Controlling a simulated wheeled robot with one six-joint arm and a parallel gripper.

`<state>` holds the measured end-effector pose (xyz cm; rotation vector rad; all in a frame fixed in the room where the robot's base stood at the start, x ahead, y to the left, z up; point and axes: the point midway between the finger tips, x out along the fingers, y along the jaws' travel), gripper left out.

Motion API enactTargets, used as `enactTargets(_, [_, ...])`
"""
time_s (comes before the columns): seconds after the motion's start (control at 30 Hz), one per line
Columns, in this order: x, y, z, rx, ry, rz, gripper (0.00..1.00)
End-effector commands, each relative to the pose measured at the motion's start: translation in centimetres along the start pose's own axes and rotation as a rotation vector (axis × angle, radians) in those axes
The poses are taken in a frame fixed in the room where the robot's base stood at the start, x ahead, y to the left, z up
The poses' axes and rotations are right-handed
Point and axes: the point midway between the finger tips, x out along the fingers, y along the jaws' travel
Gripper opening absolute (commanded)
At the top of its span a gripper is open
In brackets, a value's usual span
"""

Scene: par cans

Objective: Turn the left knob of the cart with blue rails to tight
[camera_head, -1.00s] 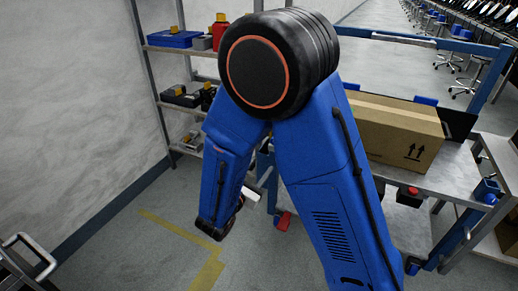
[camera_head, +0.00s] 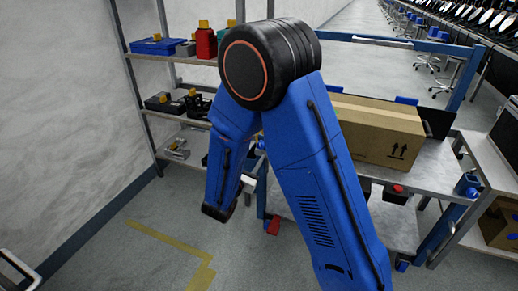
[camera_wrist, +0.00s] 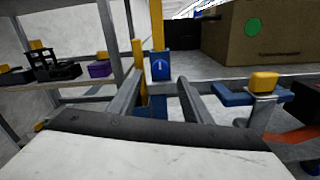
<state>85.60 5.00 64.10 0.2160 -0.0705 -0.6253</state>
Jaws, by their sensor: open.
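The cart with blue rails (camera_head: 442,236) stands right of centre in the head view, partly behind my arm. A blue piece with a white mark (camera_wrist: 160,65) is at the cart's near left corner in the wrist view; I cannot tell whether it is the left knob. A yellow-capped grey cylinder (camera_wrist: 263,82) stands on a blue bracket farther right. My gripper (camera_wrist: 160,88) is open, its two grey fingers either side of the blue piece in the picture. I see no contact. In the head view my arm mostly hides the gripper.
A cardboard box (camera_head: 375,133) sits on the cart. A black box with a red button (camera_head: 397,190) is on its front. A shelf rack (camera_head: 160,110) with tools stands behind left. The floor at lower left, with yellow tape (camera_head: 170,240), is clear.

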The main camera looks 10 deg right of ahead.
Motion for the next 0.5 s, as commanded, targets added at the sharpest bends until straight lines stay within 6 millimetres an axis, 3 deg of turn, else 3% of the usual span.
enactTargets(0.3, [4.7,-0.1,0.0,0.001,-0.001,-0.003,0.45])
enactTargets(0.5, [6.5,0.0,0.0,0.001,0.0,-0.001,0.45])
